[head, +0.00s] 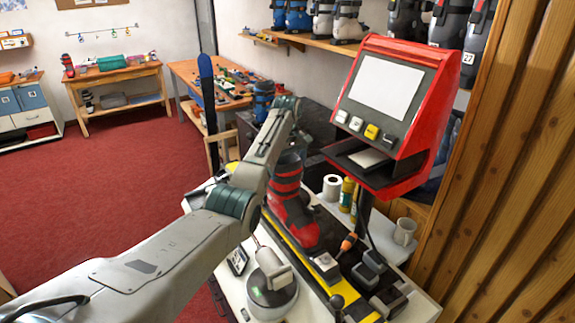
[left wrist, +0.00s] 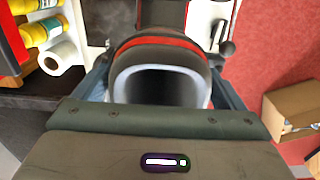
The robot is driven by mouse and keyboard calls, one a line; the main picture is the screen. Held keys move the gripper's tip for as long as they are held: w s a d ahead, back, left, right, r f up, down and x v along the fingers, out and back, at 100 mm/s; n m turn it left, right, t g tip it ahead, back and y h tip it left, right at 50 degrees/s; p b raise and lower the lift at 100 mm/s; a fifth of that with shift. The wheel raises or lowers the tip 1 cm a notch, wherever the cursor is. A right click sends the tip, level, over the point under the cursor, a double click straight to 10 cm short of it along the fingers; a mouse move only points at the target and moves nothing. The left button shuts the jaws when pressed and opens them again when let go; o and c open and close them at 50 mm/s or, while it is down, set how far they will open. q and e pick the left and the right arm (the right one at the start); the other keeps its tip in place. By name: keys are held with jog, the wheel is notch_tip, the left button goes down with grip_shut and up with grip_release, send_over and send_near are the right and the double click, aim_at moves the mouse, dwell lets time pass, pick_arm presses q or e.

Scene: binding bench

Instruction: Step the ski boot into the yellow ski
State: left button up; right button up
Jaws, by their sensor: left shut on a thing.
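The red and black ski boot (head: 291,207) stands roughly upright over the yellow ski (head: 296,250), toe towards the lower right. A grey and black binding piece (head: 325,266) is just in front of its toe. The boot hides the ski beneath it, so I cannot tell whether the sole touches or is clicked in. My left gripper (left wrist: 160,84) is shut on the boot's cuff from above, one finger on each side. The open top of the boot faces the left wrist camera, with a red band (left wrist: 160,42) across the cuff. My right gripper is not in view.
A red machine with a screen (head: 388,86) stands just right of the boot. A white roll (head: 332,187), yellow bottles (head: 347,194) and a mug (head: 404,231) are on the bench's right. A round white device (head: 271,288) is at its front. A cardboard box (left wrist: 294,108) is beside the bench.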

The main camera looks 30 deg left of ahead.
pick_arm(q)
jog(key=shift+s+d+f, duration=0.1)
jog(key=shift+s+f, duration=0.05)
jog(key=shift+f, duration=0.65)
jog(key=shift+w+r, duration=0.1)
jog(key=shift+w, duration=0.1)
jog(key=o, duration=1)
jog(key=shift+c, duration=0.2)
jog(key=shift+o, duration=0.2)
jog(key=shift+s, duration=0.2)
jog(key=shift+w+r, duration=0.15)
jog(key=shift+r, duration=0.3)
notch_tip(320, 180, up, 9)
